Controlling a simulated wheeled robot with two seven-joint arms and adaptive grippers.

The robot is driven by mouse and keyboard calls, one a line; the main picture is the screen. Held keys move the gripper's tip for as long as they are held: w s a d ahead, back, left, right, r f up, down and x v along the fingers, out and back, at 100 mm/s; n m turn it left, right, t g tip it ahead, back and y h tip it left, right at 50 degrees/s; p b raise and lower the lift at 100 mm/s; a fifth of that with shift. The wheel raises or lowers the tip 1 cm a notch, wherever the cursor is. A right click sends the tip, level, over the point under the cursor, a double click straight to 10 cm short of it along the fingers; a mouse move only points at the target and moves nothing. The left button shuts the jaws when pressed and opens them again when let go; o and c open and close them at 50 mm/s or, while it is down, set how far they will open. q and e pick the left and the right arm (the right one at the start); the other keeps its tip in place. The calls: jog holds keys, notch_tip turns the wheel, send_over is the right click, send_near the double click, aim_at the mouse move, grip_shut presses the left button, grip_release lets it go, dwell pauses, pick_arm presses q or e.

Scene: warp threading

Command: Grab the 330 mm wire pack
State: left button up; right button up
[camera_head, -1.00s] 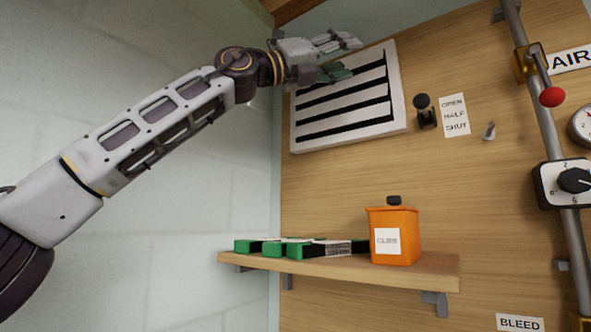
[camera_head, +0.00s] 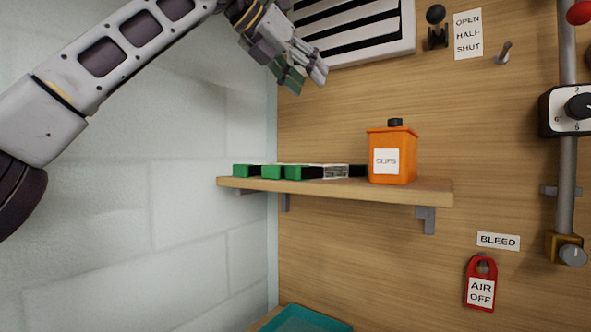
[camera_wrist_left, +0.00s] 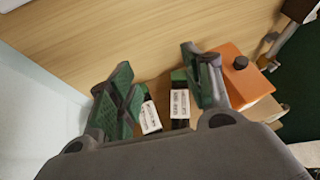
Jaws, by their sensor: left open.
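Several wire packs (camera_head: 304,172) with green ends, dark bodies and pale labels lie on the left part of the wooden shelf (camera_head: 330,192). Which one is the 330 mm pack I cannot tell; the lettering is too small. My left gripper (camera_head: 302,78) is open and empty, above the shelf and apart from the packs, pointing down. In the left wrist view, two white-labelled packs (camera_wrist_left: 180,104) show below and between the open fingers (camera_wrist_left: 160,82); the palm hides their lower parts. My right gripper is not in view.
An orange clips box (camera_head: 393,158) with a black knob stands right of the packs. The pale wall (camera_head: 180,190) is close on the left. A striped panel (camera_head: 360,30) hangs above. A teal tray (camera_head: 300,320) lies below. Pipe and valves are far right.

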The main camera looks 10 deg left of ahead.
pick_arm(q)
jog(key=s+a+f+n+g+y, duration=0.1)
jog(key=s+a+f+g+y, duration=0.2)
jog(key=a+f, duration=0.3)
jog(key=shift+a+f+n+y, duration=0.25)
jog(key=shift+f+n+y, duration=0.25)
jog(key=shift+y, duration=0.3)
jog(key=shift+f, duration=0.15)
jog(key=shift+x, duration=4.2)
jog(key=shift+w, duration=0.1)
jog(key=shift+d, duration=0.1)
